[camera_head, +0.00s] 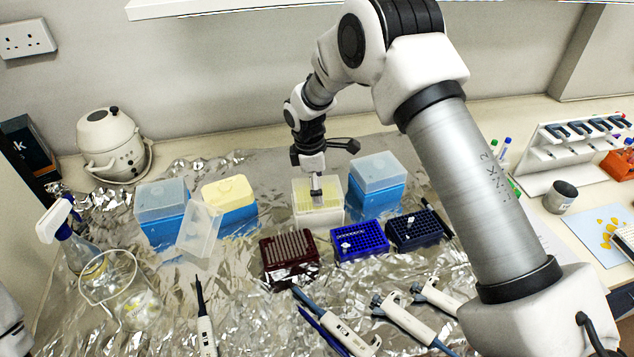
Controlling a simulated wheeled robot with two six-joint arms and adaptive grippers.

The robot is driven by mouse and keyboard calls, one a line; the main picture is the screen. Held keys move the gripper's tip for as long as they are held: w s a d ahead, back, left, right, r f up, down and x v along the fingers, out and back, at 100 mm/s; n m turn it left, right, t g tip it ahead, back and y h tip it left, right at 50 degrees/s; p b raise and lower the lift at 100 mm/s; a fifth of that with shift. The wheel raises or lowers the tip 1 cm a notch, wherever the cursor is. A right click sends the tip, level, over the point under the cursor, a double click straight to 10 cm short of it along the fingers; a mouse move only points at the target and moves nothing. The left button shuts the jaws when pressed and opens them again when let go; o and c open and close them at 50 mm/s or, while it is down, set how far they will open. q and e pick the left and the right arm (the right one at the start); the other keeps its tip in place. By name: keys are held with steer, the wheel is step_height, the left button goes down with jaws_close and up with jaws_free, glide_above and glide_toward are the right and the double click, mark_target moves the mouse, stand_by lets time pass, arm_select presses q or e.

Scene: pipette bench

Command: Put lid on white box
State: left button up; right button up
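The white box (319,217) stands open in the middle of the foil, with rows of yellowish tips showing in its top. A clear, empty-looking lid (199,233) leans tilted against the front of the blue boxes to the left, apart from the white box. My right gripper (316,196) comes down from above, with its tips right over or at the top of the white box. It is seen edge-on, so its opening and any contact are unclear. No lid shows in it. My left gripper is out of view.
Blue boxes stand left (162,226) and right (377,190) of the white box; a yellow-topped one (231,199) is at left. A maroon rack (289,257), blue rack (360,244) and dark rack (416,231) stand in front. Pipettes (344,336) and a glass beaker (117,287) are nearer.

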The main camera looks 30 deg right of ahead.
stand_by(0.3)
steer(key=shift+f, duration=0.45)
steer(key=shift+p, duration=0.3)
steer(key=shift+f, duration=0.1)
steer(key=o, duration=0.7)
steer(key=shift+c, duration=0.2)
step_height(320, 180, up, 12)
steer(key=a, duration=0.1)
steer(key=shift+w+a, duration=0.15)
steer(key=shift+w, duration=0.2)
